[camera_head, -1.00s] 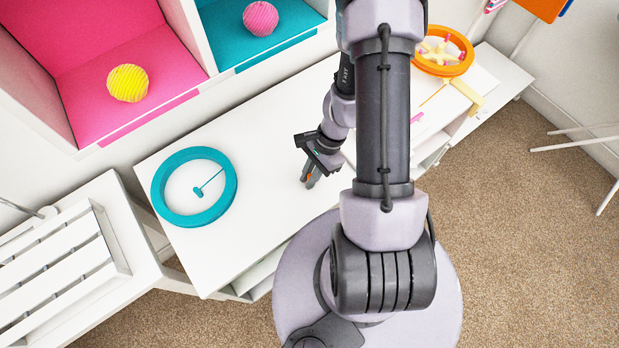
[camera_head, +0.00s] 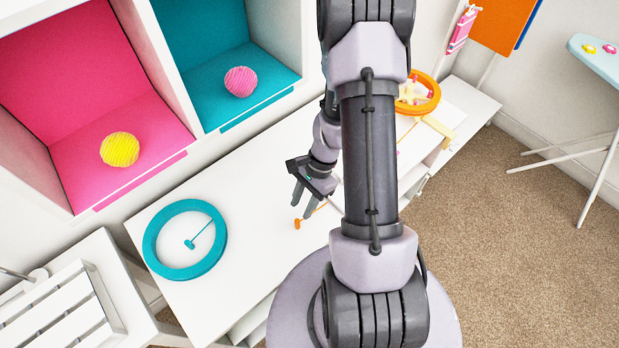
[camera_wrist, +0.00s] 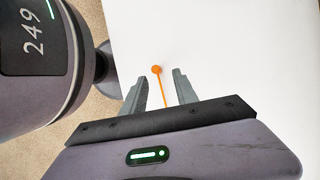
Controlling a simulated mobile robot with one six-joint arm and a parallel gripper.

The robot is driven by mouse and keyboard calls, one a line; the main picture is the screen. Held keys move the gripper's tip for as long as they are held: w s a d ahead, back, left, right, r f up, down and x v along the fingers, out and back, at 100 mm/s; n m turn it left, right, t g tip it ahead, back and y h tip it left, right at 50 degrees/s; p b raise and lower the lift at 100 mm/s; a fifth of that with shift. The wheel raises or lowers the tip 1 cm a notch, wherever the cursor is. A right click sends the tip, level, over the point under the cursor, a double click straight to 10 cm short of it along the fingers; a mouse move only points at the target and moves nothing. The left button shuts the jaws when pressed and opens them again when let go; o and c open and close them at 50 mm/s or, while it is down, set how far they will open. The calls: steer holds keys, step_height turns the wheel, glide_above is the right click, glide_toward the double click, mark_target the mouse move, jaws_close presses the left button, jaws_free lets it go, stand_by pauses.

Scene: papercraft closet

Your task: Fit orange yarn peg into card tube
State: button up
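The orange yarn peg (camera_head: 297,224) has a small round head and a thin orange stick. It appears to lie on the white tabletop, just in front of my gripper (camera_head: 304,205). In the wrist view the peg's head (camera_wrist: 157,70) shows just past the level of my fingertips. Its stick runs back between the two fingers of my gripper (camera_wrist: 158,85), with clear gaps on both sides. My gripper is open and holds nothing. I cannot pick out the card tube for certain; a pale yellow piece (camera_head: 440,129) lies at the right of the table.
A teal ring (camera_head: 152,238) with a teal peg inside lies at the left. An orange ring (camera_head: 431,104) with pale pieces inside stands at the back right. Cubbies behind hold a yellow ball (camera_head: 119,149) and a pink ball (camera_head: 240,81). The table between teal ring and gripper is clear.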

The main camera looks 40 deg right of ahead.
step_height(320, 180, up, 17)
steer(key=w+d+n+h+p, duration=0.1)
steer(key=w+d+n+p, duration=0.1)
steer(key=w+p, duration=0.1)
steer(key=a+r+n+t+h, duration=0.15)
steer(key=a+r+n, duration=0.35)
steer(key=a+r, duration=0.5)
steer(key=s+a+r+n+t, duration=0.55)
steer(key=s+a+r, duration=0.25)
steer(key=s+r, duration=0.2)
step_height(320, 180, down, 8)
steer(key=g+b, duration=0.1)
steer(key=b, duration=0.7)
steer(key=shift+w+d+r+n, duration=0.15)
steer(key=shift+w+r+n, duration=0.05)
steer(key=shift+w+n, duration=0.2)
